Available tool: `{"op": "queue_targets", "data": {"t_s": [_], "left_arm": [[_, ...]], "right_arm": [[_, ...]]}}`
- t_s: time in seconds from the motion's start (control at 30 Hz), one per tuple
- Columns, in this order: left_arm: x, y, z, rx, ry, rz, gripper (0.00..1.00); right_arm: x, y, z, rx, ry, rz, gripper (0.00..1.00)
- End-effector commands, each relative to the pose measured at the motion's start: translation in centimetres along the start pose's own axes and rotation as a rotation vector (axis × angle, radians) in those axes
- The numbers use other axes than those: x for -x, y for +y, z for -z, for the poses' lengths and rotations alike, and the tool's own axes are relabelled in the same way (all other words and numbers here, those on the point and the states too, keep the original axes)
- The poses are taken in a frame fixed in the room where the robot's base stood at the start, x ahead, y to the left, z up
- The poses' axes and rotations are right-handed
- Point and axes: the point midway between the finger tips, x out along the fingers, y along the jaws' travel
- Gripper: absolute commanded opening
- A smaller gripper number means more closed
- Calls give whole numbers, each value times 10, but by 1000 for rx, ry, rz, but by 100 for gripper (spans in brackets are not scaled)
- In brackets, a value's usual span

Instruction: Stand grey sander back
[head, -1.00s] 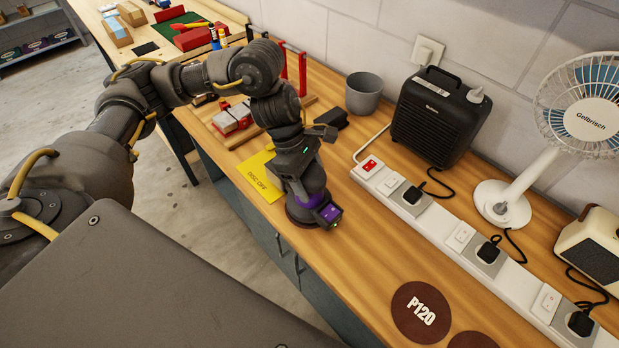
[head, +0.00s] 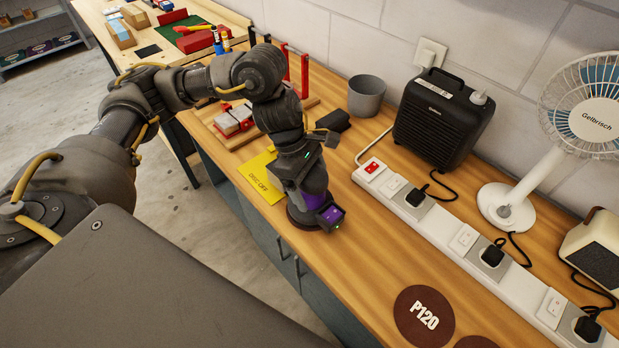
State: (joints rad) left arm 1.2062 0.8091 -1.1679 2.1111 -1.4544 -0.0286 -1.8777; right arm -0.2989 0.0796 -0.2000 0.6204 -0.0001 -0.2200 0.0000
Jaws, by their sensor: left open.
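The grey sander (head: 311,197) with purple parts stands upright on its round dark pad near the front edge of the wooden bench. A purple and black block with a small green light sticks out at its lower right. My left gripper (head: 298,175) comes down over the sander's upper body from above and is open around or against it. The fingertips are partly hidden, so I cannot tell if they touch the sander. A yellow card (head: 260,183) reading "DISC OFF" lies just left of the sander. My right gripper is out of view.
A white power strip (head: 412,208) with plugs runs along the bench's right side. Behind it are a black heater-like box (head: 440,120) and a fan (head: 505,207). A grey cup (head: 366,95) stands at the back. A brown P120 disc (head: 424,316) lies in front.

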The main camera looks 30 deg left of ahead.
Motion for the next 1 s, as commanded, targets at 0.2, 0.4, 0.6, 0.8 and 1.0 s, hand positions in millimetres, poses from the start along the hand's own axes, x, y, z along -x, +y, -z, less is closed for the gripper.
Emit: {"op": "queue_targets", "data": {"t_s": [0.2, 0.4, 0.6, 0.8, 1.0], "left_arm": [[19, 0, -7, 0, 0, -2, 86], [56, 3, -4, -2, 0, -12, 86], [96, 2, -4, -1, 0, -10, 86], [121, 1, -5, -1, -1, -6, 86], [132, 1, -5, -1, -1, -5, 86]], "right_arm": [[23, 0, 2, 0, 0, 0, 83], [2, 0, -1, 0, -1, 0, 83], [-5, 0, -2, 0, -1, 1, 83], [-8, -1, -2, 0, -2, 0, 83], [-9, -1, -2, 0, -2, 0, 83]]}}
